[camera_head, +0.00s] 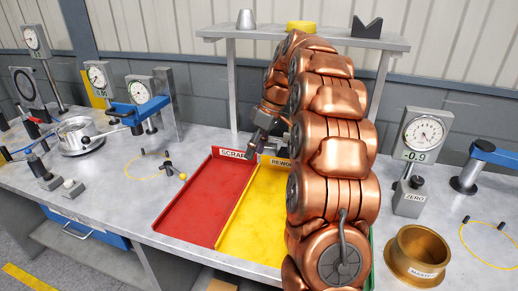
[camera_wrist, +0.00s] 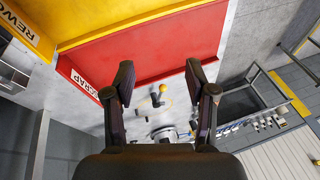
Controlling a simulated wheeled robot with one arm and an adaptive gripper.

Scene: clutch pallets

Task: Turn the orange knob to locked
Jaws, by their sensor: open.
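A small orange-yellow knob (camera_head: 183,176) sits beside a short grey fitting on the bench, left of the red tray in the head view. In the wrist view, the knob (camera_wrist: 162,88) shows between and beyond my fingers. My gripper (camera_wrist: 159,80) is open and empty, with its two dark fingers apart. In the head view, my gripper (camera_head: 258,146) is over the back of the trays, right of the knob and apart from it. The knob is too small to tell its setting, and I see no locked mark.
The red SCRAP tray (camera_head: 188,214) and yellow REWORK tray (camera_head: 236,232) lie on the bench. Dial gauges (camera_head: 97,78) and a blue-armed stand (camera_head: 138,112) stand at the left. A brass ring (camera_head: 418,256) is at the right. A shelf (camera_head: 262,32) spans the back.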

